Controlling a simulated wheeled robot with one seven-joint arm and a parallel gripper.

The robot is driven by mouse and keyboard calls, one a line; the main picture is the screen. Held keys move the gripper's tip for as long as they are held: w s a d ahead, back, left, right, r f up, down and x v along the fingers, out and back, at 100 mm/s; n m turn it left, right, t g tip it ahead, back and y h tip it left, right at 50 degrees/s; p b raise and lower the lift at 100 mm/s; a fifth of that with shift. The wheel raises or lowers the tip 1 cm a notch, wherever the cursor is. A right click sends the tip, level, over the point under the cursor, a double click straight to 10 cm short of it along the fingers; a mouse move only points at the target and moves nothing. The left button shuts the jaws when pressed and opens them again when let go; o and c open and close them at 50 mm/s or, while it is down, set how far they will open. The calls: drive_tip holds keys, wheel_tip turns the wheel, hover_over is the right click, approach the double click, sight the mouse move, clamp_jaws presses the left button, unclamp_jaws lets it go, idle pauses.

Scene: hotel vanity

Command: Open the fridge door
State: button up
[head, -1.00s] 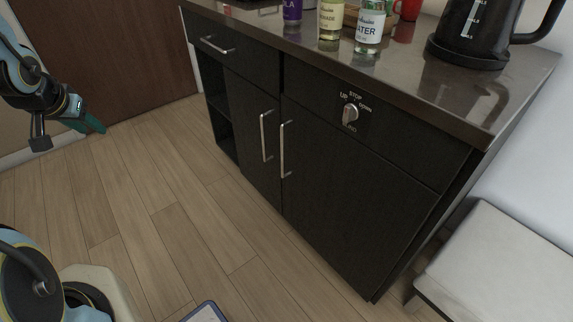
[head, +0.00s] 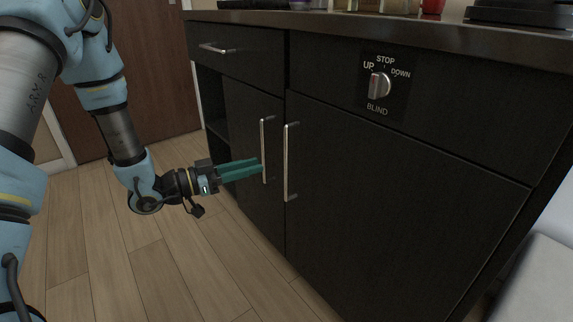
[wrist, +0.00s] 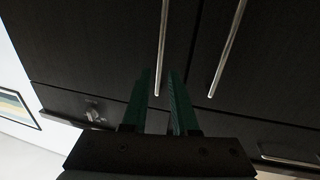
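Two black cabinet doors stand side by side, both closed. The left door (head: 243,132) has a vertical silver handle (head: 264,150), and the right door (head: 395,205) has another (head: 287,162). Which one is the fridge does not show. My gripper (head: 260,166) has green fingers, level and pointing at the doors; in the head view its tips overlap the left handle. In the wrist view, which looks upside down, the open fingers (wrist: 160,75) line up with the right door's handle (wrist: 163,50), which shows between them. The left door's handle (wrist: 228,48) is to one side. No contact is clear.
A drawer (head: 235,50) is above the left door. A blind knob panel (head: 382,87) is above the right door. Bottles and other items stand on the counter (head: 330,27). A light bench (head: 540,285) is at the lower right. The wood floor (head: 120,240) in front is clear.

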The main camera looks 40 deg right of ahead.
drive_tip(key=b+x, duration=0.1)
drive_tip(key=x, duration=0.9)
drive_tip(key=shift+w+r, duration=0.1)
drive_tip(key=shift+c, duration=0.3)
drive_tip(key=shift+a, duration=0.1)
clamp_jaws()
idle(0.7)
